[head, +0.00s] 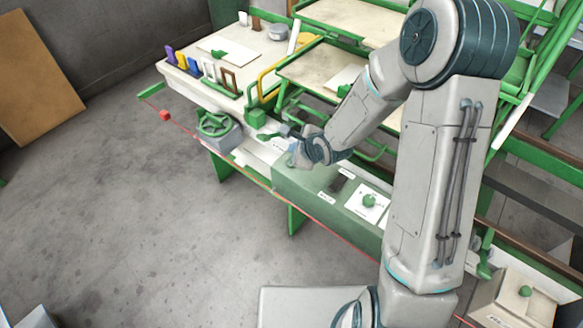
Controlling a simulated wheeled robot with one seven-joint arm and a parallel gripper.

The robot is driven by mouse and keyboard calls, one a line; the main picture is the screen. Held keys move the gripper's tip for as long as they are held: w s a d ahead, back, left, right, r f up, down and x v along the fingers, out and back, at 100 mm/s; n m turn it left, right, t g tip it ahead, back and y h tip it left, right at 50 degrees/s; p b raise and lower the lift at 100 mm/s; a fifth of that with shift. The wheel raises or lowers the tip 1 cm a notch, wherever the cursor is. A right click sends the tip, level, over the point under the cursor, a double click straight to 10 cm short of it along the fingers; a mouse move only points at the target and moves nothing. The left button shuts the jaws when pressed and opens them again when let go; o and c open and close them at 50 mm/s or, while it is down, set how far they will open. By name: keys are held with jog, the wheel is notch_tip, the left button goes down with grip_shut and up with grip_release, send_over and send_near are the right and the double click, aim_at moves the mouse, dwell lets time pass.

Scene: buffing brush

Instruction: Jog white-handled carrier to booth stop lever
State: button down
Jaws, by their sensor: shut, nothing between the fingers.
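Upright pieces in purple, yellow, blue, white and brown stand in a row on the pale bench top at the upper left. The white one (209,71) stands between the blue and brown ones; I cannot tell whether it is the white-handled carrier. My gripper (286,131) is shut and empty, low over the bench's front edge, just right of a green block (257,118). It is well apart from the row of coloured pieces. I cannot tell which part is the booth stop lever. My wrist and forearm hide part of the bench behind them.
A green handwheel (214,122) on a grey box stands left of my gripper. A yellow bent rail (268,79) rises behind the green block. A green panel (300,188) with a green button (369,200) lies to the right. The floor (130,220) in front is clear.

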jog(key=shift+f+b, duration=0.7)
jog(key=shift+f, duration=0.8)
jog(key=shift+f, duration=0.1)
dwell(0.7)
jog(key=shift+f, duration=0.3)
